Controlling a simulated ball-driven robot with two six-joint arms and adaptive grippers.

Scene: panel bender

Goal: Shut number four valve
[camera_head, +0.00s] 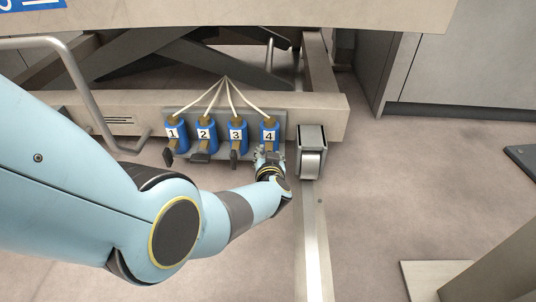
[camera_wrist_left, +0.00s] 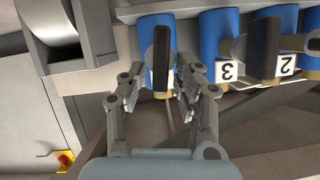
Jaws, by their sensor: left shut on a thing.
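The number four valve (camera_head: 269,135) is a blue cylinder with a white "4" label, at the right end of a row of valves. My left gripper (camera_head: 268,158) is at its lower front and hides its handle in the head view. In the left wrist view, the black handle (camera_wrist_left: 161,55) of this valve stands lengthwise in front of the blue body (camera_wrist_left: 145,33). The two fingers of my left gripper (camera_wrist_left: 158,88) lie on either side of the handle's lower end, shut on it; the exact contact is hard to see. My right gripper is in neither view.
Valves one (camera_head: 172,135), two (camera_head: 205,135) and three (camera_head: 237,135) stand close to the left, with black handles below. A metal roller bracket (camera_head: 311,150) stands just right of valve four. White hoses (camera_head: 225,82) run above. Open floor (camera_head: 375,190) lies farther right.

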